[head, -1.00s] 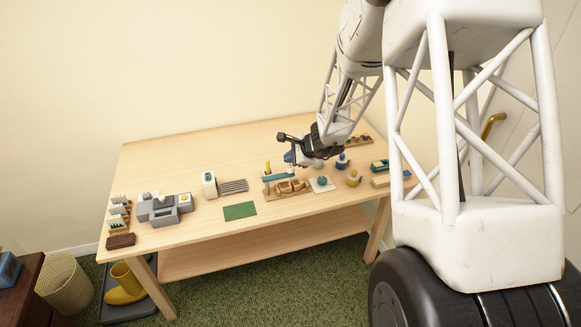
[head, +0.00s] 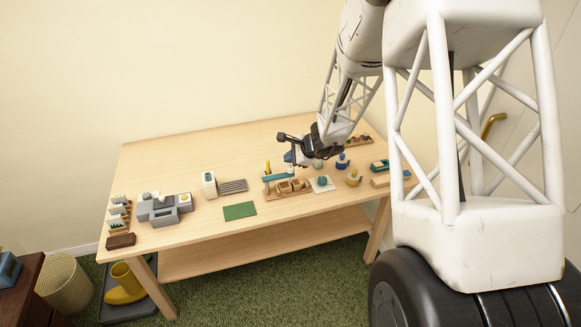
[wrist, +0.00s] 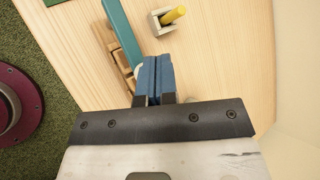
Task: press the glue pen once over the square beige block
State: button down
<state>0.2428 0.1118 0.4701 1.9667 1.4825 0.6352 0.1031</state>
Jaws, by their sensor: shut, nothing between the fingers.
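A yellow pen-like stick (head: 268,166) stands at the left end of a teal bar (head: 277,177); I take it for the glue pen. In the wrist view the yellow stick (wrist: 173,16) sits in a small pale holder, right of the teal bar (wrist: 121,32). Beige wooden blocks (head: 291,187) lie in a row in front of the bar, partly hidden by it in the wrist view (wrist: 121,60). I cannot tell which one is the square block. My gripper (head: 289,158) is shut and empty. Its blue fingers (wrist: 155,62) are close beside the bar, apart from the yellow stick.
A green mat (head: 239,211) and a slatted grey rack (head: 233,186) lie left of the blocks. A pale tile with a green knob (head: 322,183), a yellow pot (head: 353,178) and a blue pot (head: 342,161) stand to the right. The back left of the table is clear.

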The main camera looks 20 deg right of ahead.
aim_at(290, 167)
jog(key=shift+f, duration=1.2)
dwell(1.8)
jog(key=shift+r, duration=1.2)
jog(key=shift+r, duration=0.1)
jog(key=shift+r, duration=2.45)
